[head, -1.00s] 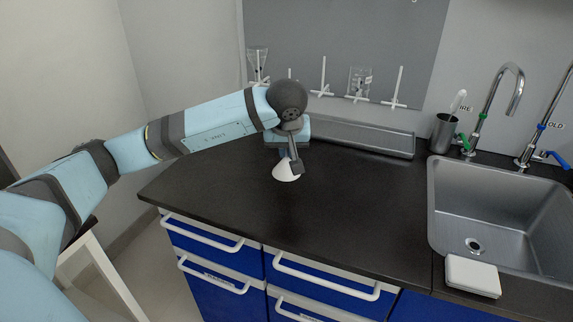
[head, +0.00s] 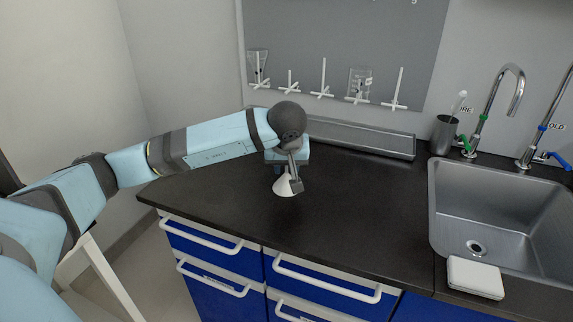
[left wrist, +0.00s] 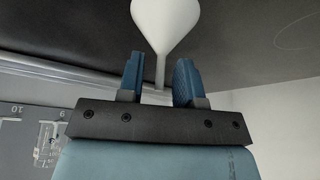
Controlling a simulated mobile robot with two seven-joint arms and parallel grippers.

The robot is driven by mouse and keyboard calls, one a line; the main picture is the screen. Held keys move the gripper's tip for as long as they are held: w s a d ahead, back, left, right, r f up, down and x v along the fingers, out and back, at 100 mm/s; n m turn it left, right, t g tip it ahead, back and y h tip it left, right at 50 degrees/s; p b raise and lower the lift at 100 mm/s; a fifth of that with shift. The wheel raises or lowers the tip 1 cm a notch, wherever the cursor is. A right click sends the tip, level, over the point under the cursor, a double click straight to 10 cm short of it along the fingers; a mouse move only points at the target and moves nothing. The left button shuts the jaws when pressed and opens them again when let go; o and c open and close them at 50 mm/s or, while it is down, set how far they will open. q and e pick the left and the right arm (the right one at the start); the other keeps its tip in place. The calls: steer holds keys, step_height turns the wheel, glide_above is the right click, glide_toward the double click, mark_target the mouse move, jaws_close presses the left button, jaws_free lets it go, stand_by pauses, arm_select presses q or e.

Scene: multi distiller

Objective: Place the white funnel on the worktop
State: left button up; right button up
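The white funnel (head: 284,187) stands wide end down and stem up on the black worktop (head: 360,205), near its left part, and looks to be resting on it. My left gripper (head: 287,176) is right above it, with the fingers around the stem. In the left wrist view, the funnel (left wrist: 165,22) has its thin stem between the two blue finger pads of the left gripper (left wrist: 158,65). Gaps show on both sides of the stem, so the fingers are open and not gripping. My right gripper is not in view.
A sink (head: 500,205) lies to the right, with a white box (head: 474,277) at its front edge. A grey trough (head: 360,138) runs along the back below a pegboard (head: 345,50) with glassware. A cup (head: 443,134) stands by the taps. The worktop's middle is clear.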

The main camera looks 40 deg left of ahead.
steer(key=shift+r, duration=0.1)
arm_select(q)
steer(key=shift+r, duration=0.3)
steer(key=p+v, duration=0.2)
steer(key=v, duration=0.9)
steer(key=shift+s+d+r, duration=0.2)
steer(key=shift+s+r, duration=0.05)
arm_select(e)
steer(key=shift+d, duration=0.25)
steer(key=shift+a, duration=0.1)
